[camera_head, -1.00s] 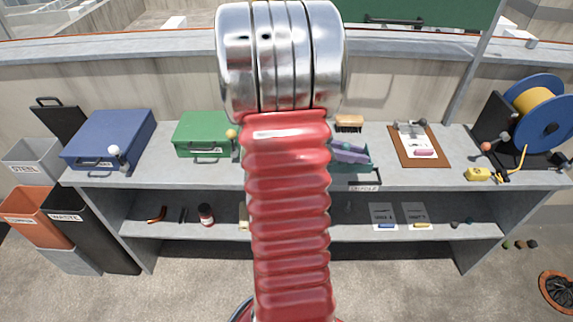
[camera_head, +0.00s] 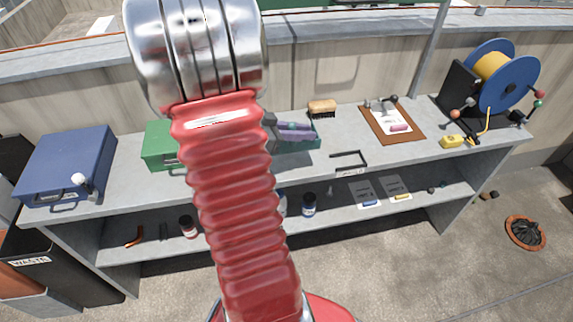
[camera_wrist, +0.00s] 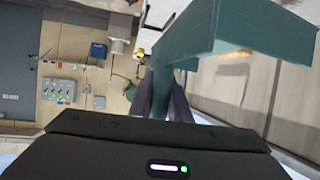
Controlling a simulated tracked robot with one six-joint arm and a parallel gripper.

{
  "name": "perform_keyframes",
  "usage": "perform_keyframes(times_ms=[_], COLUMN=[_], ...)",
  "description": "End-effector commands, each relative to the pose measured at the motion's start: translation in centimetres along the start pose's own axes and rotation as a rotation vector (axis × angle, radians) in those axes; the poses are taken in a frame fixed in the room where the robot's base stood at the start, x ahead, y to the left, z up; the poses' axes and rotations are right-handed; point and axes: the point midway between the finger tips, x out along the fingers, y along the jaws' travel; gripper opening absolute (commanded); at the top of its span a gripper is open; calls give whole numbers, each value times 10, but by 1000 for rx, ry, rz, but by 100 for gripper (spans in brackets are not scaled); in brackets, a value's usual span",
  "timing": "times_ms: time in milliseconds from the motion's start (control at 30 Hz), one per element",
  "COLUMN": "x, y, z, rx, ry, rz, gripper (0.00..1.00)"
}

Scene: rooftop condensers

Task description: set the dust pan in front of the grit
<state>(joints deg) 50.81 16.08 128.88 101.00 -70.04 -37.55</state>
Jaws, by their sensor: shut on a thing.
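The teal dust pan (camera_head: 300,147) is held by my gripper (camera_head: 296,131). In the head view it shows over the back shelf's top, partly hidden by my red arm. In the wrist view the teal pan (camera_wrist: 215,35) fills the upper right, with its handle between my dark purplish fingers (camera_wrist: 165,97). My gripper is shut on it. Small dark lumps (camera_head: 488,195), possibly the grit, lie on the floor at the right, but they are too small to be sure of. The floor behind my arm is hidden.
A grey bench (camera_head: 240,182) with a lower shelf spans the view. On it are a blue case (camera_head: 65,165), a green case (camera_head: 160,145), a brush (camera_head: 322,107), a clipboard (camera_head: 392,122) and a cable reel (camera_head: 492,80). An orange-rimmed drain (camera_head: 525,232) lies right on open floor.

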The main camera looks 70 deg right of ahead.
Motion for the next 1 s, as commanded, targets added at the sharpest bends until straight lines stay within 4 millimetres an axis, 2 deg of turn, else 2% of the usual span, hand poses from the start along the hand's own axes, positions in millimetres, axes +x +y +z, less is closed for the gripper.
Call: perform_keyframes(times_ms=[167,533,1000], x=[4,22,26], y=[0,1,1], z=[9,50,57], rx=[-3,-1,1], ry=[0,0,0], rz=[1,4,4], gripper=[0,0,0])
